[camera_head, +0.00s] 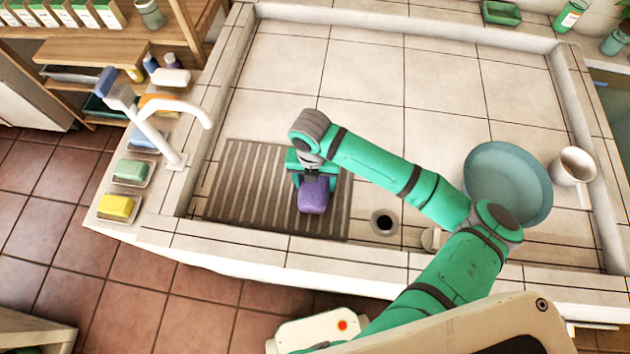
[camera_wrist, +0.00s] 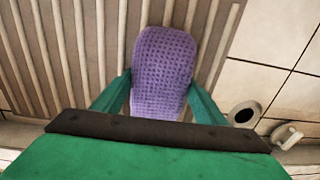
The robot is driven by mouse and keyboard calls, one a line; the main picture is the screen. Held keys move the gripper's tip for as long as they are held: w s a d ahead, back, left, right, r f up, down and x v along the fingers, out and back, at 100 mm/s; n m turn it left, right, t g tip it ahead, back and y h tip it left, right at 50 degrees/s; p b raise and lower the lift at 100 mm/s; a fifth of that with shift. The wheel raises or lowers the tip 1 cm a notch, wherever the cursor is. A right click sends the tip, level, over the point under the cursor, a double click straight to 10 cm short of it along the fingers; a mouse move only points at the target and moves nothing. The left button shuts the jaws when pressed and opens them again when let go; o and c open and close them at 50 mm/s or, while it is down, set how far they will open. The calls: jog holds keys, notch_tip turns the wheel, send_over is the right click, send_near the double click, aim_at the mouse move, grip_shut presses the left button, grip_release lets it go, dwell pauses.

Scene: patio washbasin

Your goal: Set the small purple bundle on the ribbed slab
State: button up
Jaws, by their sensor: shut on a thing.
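The small purple bundle (camera_head: 313,194) has a waffle-like woven surface and is held by my gripper (camera_head: 312,182). In the wrist view the bundle (camera_wrist: 160,75) sits between the two green fingers, with its lower end hidden by the gripper body. The ribbed slab (camera_head: 240,190) is a grey-brown grooved board lying in the basin at the left. The bundle is over the slab's right part in the head view. I cannot tell whether it touches the slab. The slab's ribs (camera_wrist: 60,50) also show behind the bundle in the wrist view.
A dark drain hole (camera_head: 384,222) is just right of the slab. A blue-green bowl (camera_head: 507,184) and a white mug (camera_head: 572,168) stand at the basin's right. A white faucet (camera_head: 150,125) and soaps (camera_head: 117,207) line the left ledge. The basin's back is clear.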

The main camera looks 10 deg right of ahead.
jog(key=shift+f, duration=0.1)
jog(key=o, duration=1.2)
jog(key=shift+o, duration=0.2)
notch_tip(320, 180, up, 12)
jog(key=shift+w+a, duration=0.2)
